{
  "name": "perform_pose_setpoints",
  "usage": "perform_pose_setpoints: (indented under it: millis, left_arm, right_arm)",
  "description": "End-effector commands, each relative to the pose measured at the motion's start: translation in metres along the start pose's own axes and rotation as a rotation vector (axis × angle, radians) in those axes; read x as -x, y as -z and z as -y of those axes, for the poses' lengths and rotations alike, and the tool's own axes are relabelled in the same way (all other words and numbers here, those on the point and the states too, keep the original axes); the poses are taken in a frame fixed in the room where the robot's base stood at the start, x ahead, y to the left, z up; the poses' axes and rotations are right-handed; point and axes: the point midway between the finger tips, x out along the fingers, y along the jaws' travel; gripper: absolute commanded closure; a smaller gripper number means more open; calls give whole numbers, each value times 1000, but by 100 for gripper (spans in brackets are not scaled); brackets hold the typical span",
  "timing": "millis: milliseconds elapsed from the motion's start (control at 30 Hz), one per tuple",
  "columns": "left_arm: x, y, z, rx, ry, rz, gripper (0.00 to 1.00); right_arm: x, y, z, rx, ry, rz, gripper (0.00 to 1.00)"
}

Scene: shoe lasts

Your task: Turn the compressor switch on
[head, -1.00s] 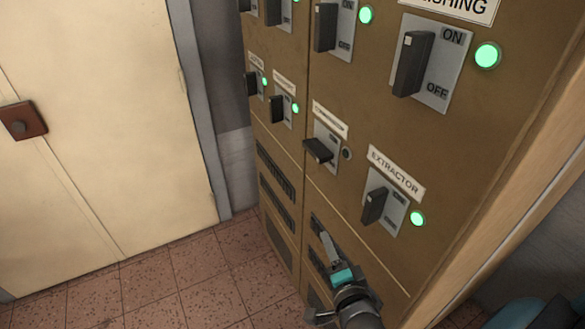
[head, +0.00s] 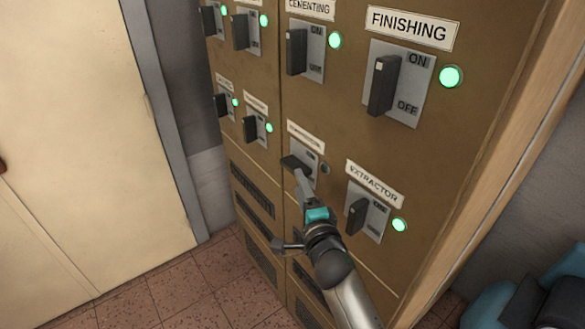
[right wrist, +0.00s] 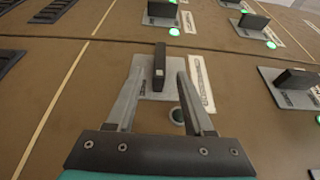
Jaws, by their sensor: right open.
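The compressor switch (head: 297,163) is a dark handle on a grey plate, in the lower middle of the brown cabinet. Its handle sticks out level, unlike the upright handles around it. Its lamp (head: 325,169) is dark. In the right wrist view, the handle (right wrist: 160,65) shows between the two fingertips, with a gap on either side. My right gripper (head: 303,181) is open, with its fingertips at the handle from below. The fingertips partly cover the switch plate in the head view. My left gripper is not in view.
The extractor switch (head: 357,215), with a green lit lamp (head: 399,224), is close to the right of my right gripper. The finishing switch (head: 383,84) is above it. Other switches with green lamps are to the upper left. A cream door (head: 70,130) and tiled floor are at the left.

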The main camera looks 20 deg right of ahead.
Motion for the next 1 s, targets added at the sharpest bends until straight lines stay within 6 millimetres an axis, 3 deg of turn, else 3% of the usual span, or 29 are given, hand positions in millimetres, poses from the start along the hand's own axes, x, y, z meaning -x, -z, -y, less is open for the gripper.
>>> perform_pose_setpoints:
  millis: [400, 900, 1000]
  left_arm:
    - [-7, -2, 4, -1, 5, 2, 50]
    - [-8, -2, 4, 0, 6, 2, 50]
    - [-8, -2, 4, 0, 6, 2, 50]
  right_arm:
    - [-60, 0, -1, 2, 0, 1, 48]
    - [-72, 0, 0, 1, -1, 1, 48]
    - [-72, 0, 0, 1, -1, 1, 56]
